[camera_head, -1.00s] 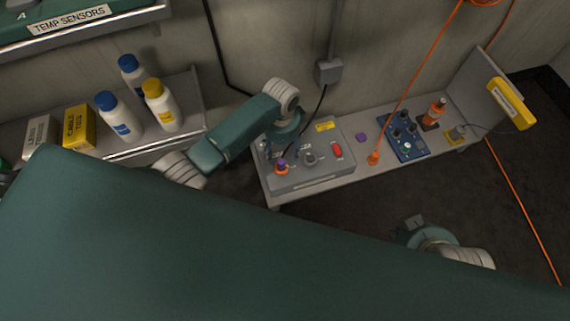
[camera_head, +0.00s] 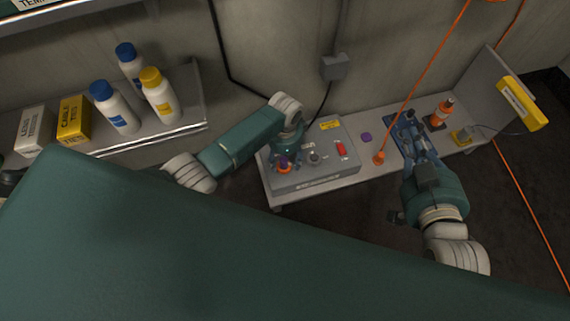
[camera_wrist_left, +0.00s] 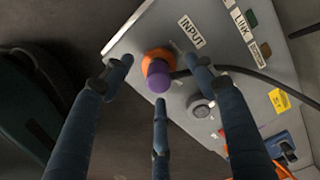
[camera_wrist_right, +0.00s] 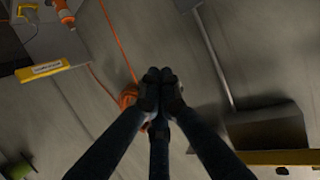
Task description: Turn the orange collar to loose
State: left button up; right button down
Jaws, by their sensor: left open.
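The orange collar (camera_wrist_left: 157,60) is a ring on the top of a grey box (camera_wrist_left: 221,119), beside the INPUT label. A purple plug (camera_wrist_left: 158,78) sits in its middle. In the head view the collar (camera_head: 284,169) shows partly behind my left gripper (camera_head: 285,158). In the left wrist view my left gripper (camera_wrist_left: 160,75) is open, with its fingers spread around the collar and plug; I cannot tell whether they touch. My right gripper (camera_wrist_right: 160,78) has its fingers together with nothing seen between them. In the head view the right gripper (camera_head: 415,132) is over the blue panel (camera_head: 398,133).
The box stands on a shelf (camera_head: 374,168) with a purple block (camera_head: 366,137), an orange cable end (camera_head: 379,158) and an orange-and-white connector (camera_head: 441,113). A dark cable runs from the box to a wall junction box (camera_head: 335,67). Bottles (camera_head: 160,96) stand on a left shelf.

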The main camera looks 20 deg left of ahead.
pick_arm(q)
notch_tip(320, 180, down, 3)
jog(key=shift+r+b, duration=0.2)
jog(key=shift+b, duration=0.4)
jog(key=shift+f, duration=0.1)
pick_arm(e)
notch_tip(320, 180, up, 8)
jog(key=w+a+t+y, duration=0.1)
jog(key=t, duration=0.3)
jog(key=shift+w+a+r+y, duration=0.15)
jog(key=shift+w+a+y, duration=0.1)
jog(key=shift+w+y, duration=0.05)
pick_arm(q)
jog(key=c, duration=1.2)
